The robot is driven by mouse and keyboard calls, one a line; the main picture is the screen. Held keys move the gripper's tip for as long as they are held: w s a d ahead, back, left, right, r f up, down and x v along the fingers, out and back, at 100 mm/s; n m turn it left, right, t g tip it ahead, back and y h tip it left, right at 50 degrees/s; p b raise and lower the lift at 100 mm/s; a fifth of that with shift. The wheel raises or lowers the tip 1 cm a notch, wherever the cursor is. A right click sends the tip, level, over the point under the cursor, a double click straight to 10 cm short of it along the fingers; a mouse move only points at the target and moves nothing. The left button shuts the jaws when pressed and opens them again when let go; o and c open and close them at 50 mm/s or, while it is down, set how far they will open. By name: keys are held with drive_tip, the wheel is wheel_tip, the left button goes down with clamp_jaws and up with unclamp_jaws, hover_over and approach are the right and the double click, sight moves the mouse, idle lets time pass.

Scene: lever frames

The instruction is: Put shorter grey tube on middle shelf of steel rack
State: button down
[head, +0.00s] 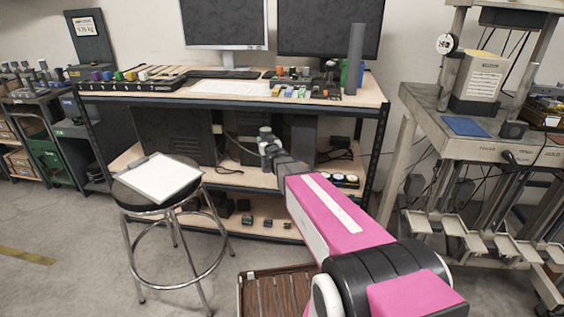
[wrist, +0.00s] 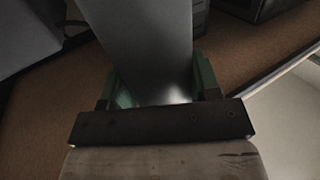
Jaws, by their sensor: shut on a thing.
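My gripper (head: 270,149) is at the front of the steel rack (head: 376,150), in the gap above its middle shelf (head: 228,180). In the wrist view the green fingers of my gripper (wrist: 160,88) are shut on a grey tube (wrist: 140,35), one finger on each side. The wooden shelf surface (wrist: 55,110) shows below and around it. In the head view the held tube is small and hard to tell from the gripper. I cannot tell whether its base touches the shelf. Another, tall grey tube (head: 355,58) stands upright on the rack's top shelf at the right.
Dark computer cases (head: 172,132) stand at the back of the middle shelf. Cables (head: 338,153) and a tray of small parts (head: 345,180) lie to the right. A stool (head: 130,205) with a white pad stands front left. A workbench (head: 470,148) stands at the right.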

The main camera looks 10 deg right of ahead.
drive_tip(key=w+d+f, duration=0.3)
drive_tip(key=d+f, duration=0.5)
drive_tip(key=f, duration=0.1)
drive_tip(key=shift+w, duration=0.2)
drive_tip(key=shift+f, duration=0.2)
drive_tip(key=shift+c, duration=1.7)
unclamp_jaws()
drive_tip(key=shift+r, duration=0.1)
